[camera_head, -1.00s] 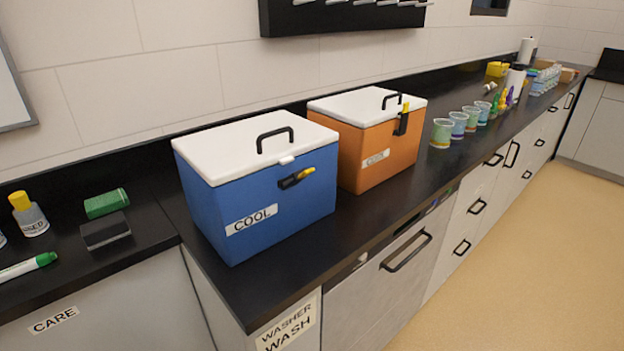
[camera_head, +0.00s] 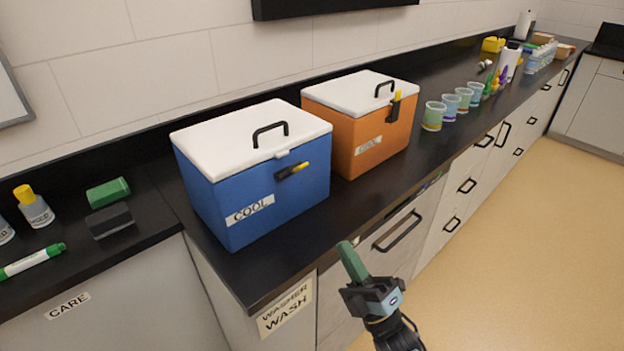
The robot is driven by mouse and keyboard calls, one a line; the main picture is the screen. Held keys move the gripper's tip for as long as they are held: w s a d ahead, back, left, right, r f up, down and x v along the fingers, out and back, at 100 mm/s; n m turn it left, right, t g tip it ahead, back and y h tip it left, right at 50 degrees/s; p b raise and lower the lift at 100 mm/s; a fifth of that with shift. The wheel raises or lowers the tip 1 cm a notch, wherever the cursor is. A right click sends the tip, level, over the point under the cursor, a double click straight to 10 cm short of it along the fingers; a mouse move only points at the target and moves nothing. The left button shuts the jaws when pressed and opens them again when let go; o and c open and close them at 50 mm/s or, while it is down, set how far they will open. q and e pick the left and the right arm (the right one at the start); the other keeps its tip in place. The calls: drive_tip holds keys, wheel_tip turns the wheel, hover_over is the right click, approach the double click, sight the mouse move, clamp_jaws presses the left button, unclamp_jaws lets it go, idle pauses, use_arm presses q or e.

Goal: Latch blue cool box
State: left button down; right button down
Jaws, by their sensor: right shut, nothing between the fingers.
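The blue cool box (camera_head: 258,200) stands on the black counter, with a white lid (camera_head: 250,137) lying closed on it and a black handle on top. Its latch (camera_head: 292,170), black with a yellow tip, lies nearly level on the front face, tip toward the right. A small white catch (camera_head: 283,154) sits at the lid edge above it. My right gripper (camera_head: 350,258) shows at the lower middle, in front of the counter edge, below and right of the box. It is shut, empty and apart from the box. My left gripper is not in view.
An orange box (camera_head: 372,135) stands just right of the blue one, its yellow-tipped latch upright. Several cups (camera_head: 433,116) line the counter farther right. A green sponge-like block (camera_head: 108,192), a dark block (camera_head: 110,220) and a marker (camera_head: 32,261) lie at left.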

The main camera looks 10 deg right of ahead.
sight(293, 170)
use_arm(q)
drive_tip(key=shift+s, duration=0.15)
use_arm(e)
drive_tip(key=shift+s+r+n+y, duration=0.15)
drive_tip(key=shift+r+n+y, duration=0.25)
drive_tip(key=shift+r+y, duration=0.15)
